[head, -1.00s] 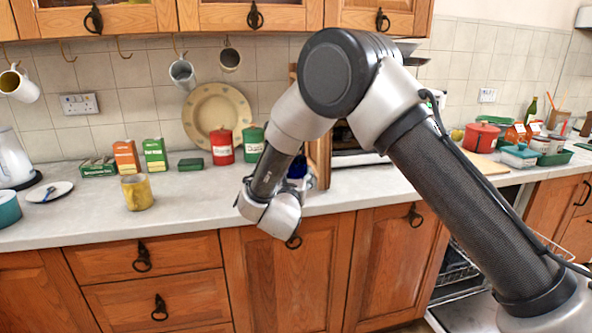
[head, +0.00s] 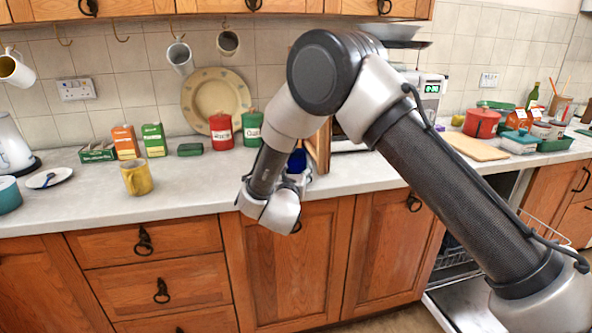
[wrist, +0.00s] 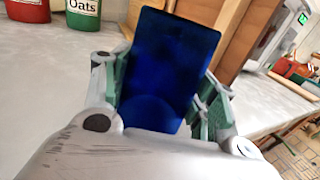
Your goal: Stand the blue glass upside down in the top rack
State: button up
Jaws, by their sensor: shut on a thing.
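The blue glass (wrist: 168,62) is a deep blue, see-through tumbler. In the wrist view it fills the space between the green-padded fingers of my gripper (wrist: 160,90), which is shut on it. In the head view a small part of the blue glass (head: 297,160) shows behind my wrist, above the counter's front edge; the fingers are mostly hidden there. I cannot tell which end of the glass is up. A wire rack (head: 545,227) of the open dishwasher shows at lower right, partly hidden by my arm; I cannot tell which level it is.
The dishwasher's lowered door (head: 465,312) lies at lower right. A wooden upright (head: 319,150) stands close beside the glass. A yellow mug (head: 137,178), red tin (head: 222,130) and green tin (head: 252,128) stand on the counter (head: 200,190). The counter front left of my gripper is clear.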

jog(key=shift+f, duration=0.35)
jog(key=o, duration=1.3)
jog(key=shift+s, duration=0.1)
